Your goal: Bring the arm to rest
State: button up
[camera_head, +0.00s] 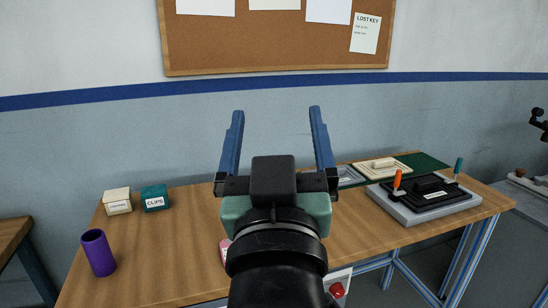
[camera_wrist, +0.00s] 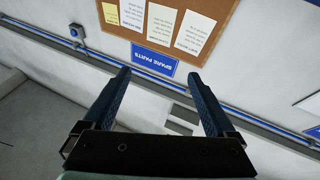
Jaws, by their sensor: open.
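My gripper (camera_head: 277,145) is raised above the wooden table in the head view, its two blue fingers spread wide and pointing up toward the wall. In the wrist view my gripper (camera_wrist: 162,95) is also open, with nothing between the fingers. It touches nothing that I can see. My arm rises from the bottom middle of the head view and hides part of the table.
The wooden table (camera_head: 182,238) holds a purple cup (camera_head: 98,253), a cream box (camera_head: 118,202), a teal clips box (camera_head: 155,198) and a grey-and-black fixture (camera_head: 425,200) with orange and teal handles. A cork board (camera_head: 275,45) hangs behind. The space around the fingers is free.

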jog(key=s+r+t+b, duration=0.1)
jog(key=s+r+t, duration=0.4)
jog(key=s+r, duration=0.35)
notch_tip(320, 180, up, 14)
jog(key=p, duration=1.2)
jog(key=shift+s+a+r+m, duration=0.2)
jog(key=shift+s+m, duration=0.2)
jog(key=shift+s, duration=0.05)
